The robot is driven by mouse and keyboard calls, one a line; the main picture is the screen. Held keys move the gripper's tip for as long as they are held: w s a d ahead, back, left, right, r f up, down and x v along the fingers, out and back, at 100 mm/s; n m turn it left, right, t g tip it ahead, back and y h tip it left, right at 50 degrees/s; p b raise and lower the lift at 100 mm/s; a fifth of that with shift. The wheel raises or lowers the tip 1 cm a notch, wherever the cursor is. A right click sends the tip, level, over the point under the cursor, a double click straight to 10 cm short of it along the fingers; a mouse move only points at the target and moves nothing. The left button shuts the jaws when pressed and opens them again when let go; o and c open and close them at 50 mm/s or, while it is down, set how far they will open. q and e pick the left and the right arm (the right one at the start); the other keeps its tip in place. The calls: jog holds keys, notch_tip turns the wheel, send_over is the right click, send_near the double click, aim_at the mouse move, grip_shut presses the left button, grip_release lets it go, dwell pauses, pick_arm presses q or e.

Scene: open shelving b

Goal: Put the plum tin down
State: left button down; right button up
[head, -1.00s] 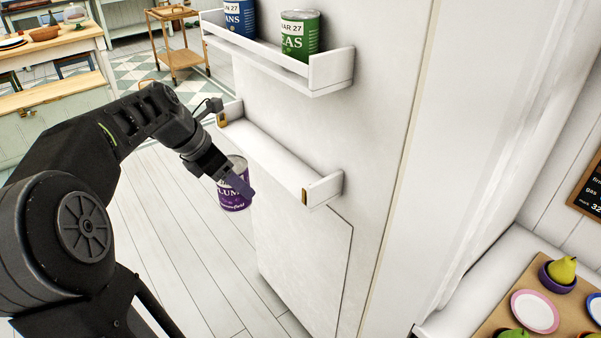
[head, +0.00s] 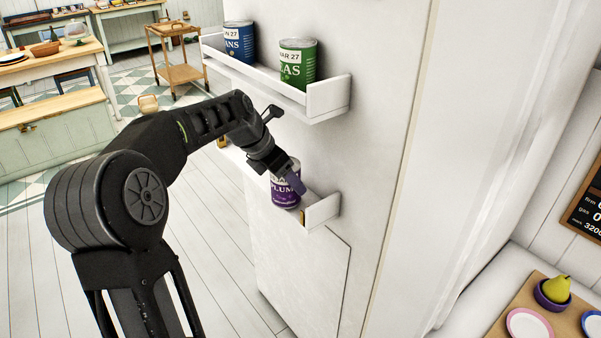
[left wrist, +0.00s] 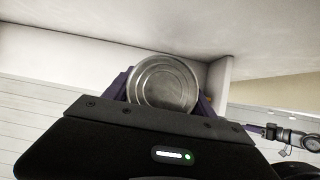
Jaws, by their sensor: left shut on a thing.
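The purple plum tin (head: 284,192) is upright at the lower white shelf (head: 322,212), near its right end in the head view. My left gripper (head: 287,180) is shut on the tin. In the left wrist view the tin's round metal end (left wrist: 163,84) shows between the purple fingers of my gripper (left wrist: 165,95). The shelf's end wall (left wrist: 219,82) is just right of the tin there, with a small gap. I cannot tell whether the tin's base touches the shelf. My right gripper is not in view.
The upper shelf (head: 326,98) is above the lower one and holds a blue beans tin (head: 239,42) and a green peas tin (head: 298,64). A board with a pear (head: 556,288) and plates is at the lower right. A wooden trolley (head: 178,62) stands far back.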

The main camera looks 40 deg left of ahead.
pick_arm(q)
jog(key=w, duration=0.1)
jog(key=w+d+p, duration=0.1)
jog(key=w, duration=0.1)
jog(key=shift+w+r, duration=0.1)
jog(key=shift+r, duration=0.05)
jog(key=shift+w+d+f, duration=0.1)
jog(key=shift+w+f, duration=0.1)
jog(key=shift+w, duration=0.1)
jog(key=shift+s+f, duration=0.1)
jog(key=shift+f, duration=0.1)
jog(key=shift+f, duration=0.15)
jog(key=shift+c, duration=1.5)
grip_release()
